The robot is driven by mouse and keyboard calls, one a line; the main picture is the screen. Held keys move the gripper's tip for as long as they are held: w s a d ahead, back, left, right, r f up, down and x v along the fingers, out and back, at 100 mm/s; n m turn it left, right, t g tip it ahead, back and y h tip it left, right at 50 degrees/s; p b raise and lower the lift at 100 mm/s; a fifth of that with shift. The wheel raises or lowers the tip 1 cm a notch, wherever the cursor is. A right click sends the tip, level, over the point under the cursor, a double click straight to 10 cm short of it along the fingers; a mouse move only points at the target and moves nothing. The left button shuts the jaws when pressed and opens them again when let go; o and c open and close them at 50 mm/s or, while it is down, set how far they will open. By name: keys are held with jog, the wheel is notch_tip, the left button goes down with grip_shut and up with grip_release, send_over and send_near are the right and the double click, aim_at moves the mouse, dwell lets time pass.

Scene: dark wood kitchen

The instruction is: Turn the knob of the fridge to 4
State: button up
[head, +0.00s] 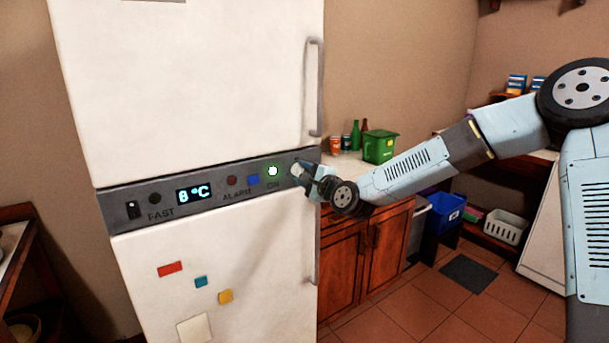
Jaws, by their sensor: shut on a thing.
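The white fridge (190,90) stands on the left in the head view. A dark control panel (215,200) crosses it between the upper and lower doors. The display (194,194) reads 8 °C, and a green light (273,171) glows above the label ON. My gripper (301,174) is at the right end of the panel, shut on the pale knob (296,170). The gripper hides much of the knob and any markings around it, so its setting cannot be read.
A vertical handle (316,90) runs along the upper door just above my gripper, and another is below it. A counter with a green box (379,146), bottles and cans stands behind my arm. Wooden cabinets (365,250) are below. The tiled floor at right is mostly free.

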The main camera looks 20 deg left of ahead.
jog(key=shift+d+f, duration=0.1)
jog(key=shift+f, duration=0.2)
jog(key=o, duration=1)
jog(key=shift+r, duration=0.15)
jog(key=shift+o, duration=0.2)
jog(key=v, duration=1.3)
jog(key=shift+s+d, duration=0.2)
jog(key=shift+s, duration=0.05)
